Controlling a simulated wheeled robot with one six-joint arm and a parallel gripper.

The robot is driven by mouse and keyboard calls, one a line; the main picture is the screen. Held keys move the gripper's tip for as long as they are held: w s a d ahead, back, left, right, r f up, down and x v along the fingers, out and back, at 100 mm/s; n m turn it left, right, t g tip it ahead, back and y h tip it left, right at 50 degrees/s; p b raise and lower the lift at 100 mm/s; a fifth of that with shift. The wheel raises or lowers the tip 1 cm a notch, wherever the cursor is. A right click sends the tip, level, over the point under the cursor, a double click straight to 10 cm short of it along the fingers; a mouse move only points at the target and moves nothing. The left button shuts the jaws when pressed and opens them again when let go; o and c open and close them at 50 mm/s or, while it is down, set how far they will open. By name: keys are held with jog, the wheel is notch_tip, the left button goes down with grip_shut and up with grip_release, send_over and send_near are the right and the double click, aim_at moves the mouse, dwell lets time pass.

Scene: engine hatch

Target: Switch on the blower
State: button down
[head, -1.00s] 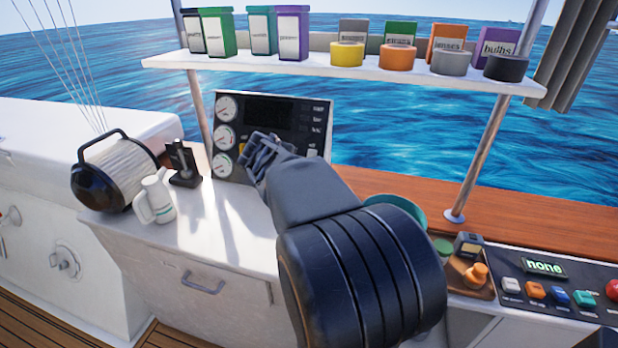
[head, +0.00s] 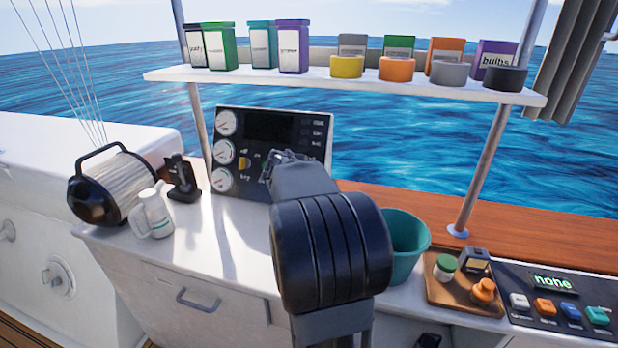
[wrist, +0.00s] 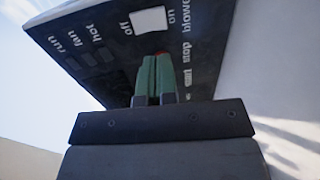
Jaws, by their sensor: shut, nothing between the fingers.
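The dark control panel (head: 268,128) stands upright at the back of the white counter, with gauges down its left side and a dark screen. A yellow knob (head: 243,163) shows left of my gripper (head: 284,158). In the wrist view the panel (wrist: 100,45) appears turned, and a white rocker switch (wrist: 149,20) sits between the words "off" and "on", with "blower" printed beside it. My gripper's green fingers (wrist: 155,78) are shut and empty, pointing at the panel below the switch. A red part (wrist: 161,54) shows at their tips. I cannot tell whether the tips touch the panel.
A shelf (head: 340,83) with boxes and round tins hangs above the counter. A teal bucket (head: 408,245) stands right of my arm. A button console (head: 560,290) is at the right.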

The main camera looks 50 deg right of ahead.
jog(key=x, duration=0.9)
jog(key=shift+d, duration=0.1)
jog(key=f+b, duration=0.1)
jog(key=b, duration=0.3)
jog(key=shift+w+d+f, duration=0.1)
jog(key=shift+w+f, duration=0.05)
jog(key=shift+f, duration=0.1)
jog(key=shift+r+p, duration=0.45)
jog(key=shift+r, duration=0.25)
jog(key=shift+r+p, duration=0.65)
